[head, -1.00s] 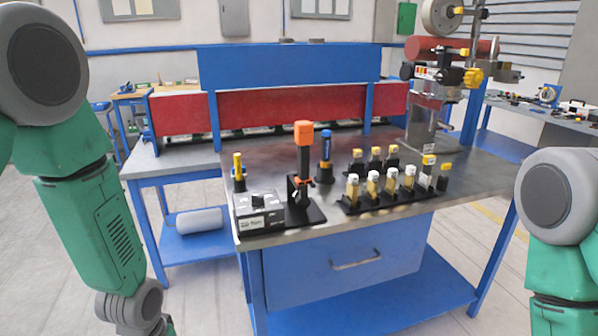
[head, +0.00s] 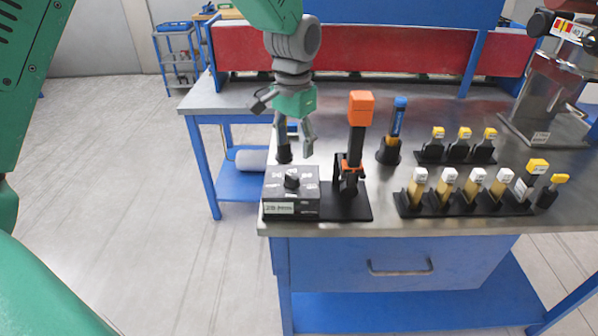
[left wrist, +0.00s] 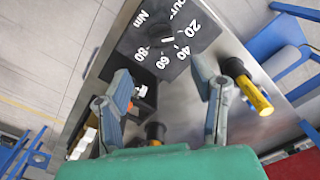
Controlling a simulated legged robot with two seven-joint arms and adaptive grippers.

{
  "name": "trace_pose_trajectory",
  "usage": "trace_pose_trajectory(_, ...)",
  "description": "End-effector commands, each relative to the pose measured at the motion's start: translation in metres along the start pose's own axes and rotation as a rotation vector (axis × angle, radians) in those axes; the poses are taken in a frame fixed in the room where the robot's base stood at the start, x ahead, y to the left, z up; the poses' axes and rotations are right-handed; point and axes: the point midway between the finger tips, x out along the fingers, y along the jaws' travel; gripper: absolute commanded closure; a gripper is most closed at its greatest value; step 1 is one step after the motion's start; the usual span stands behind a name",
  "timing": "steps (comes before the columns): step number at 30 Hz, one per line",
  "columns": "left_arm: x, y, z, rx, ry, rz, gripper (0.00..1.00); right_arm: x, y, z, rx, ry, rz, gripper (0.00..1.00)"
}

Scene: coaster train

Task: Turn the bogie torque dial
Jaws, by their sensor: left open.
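The bogie torque dial is a grey-black box (head: 291,205) with a dark round knob (head: 291,181) on top, at the table's front left corner. A small white label is on its front. My left gripper (head: 295,152) points down, open and empty, above and slightly behind the box, apart from the knob. In the left wrist view the dial face (left wrist: 190,35) shows white numbers such as 20, 40, 60 and 80 around the knob (left wrist: 167,39). The open fingers (left wrist: 162,82) there lie apart on either side, short of the knob. My right gripper is out of view.
An orange-topped tool (head: 360,110) stands on a black base right beside the box. A blue-topped tool (head: 397,125) is behind it. A yellow-handled tool (left wrist: 250,90) stands close to one finger. Racks of yellow- and white-capped pieces (head: 465,205) fill the table's right.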

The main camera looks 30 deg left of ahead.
Motion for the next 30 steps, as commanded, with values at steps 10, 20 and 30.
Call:
trace_pose_trajectory(10,0.069,0.000,0.002,0.000,-0.002,0.000,0.48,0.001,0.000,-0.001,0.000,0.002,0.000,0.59)
trace_pose_trajectory(20,0.088,0.001,0.001,0.000,0.000,-0.001,0.48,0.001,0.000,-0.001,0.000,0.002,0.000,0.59)
trace_pose_trajectory(30,0.088,0.000,0.001,-0.001,0.001,0.000,0.98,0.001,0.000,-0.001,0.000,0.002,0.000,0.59)
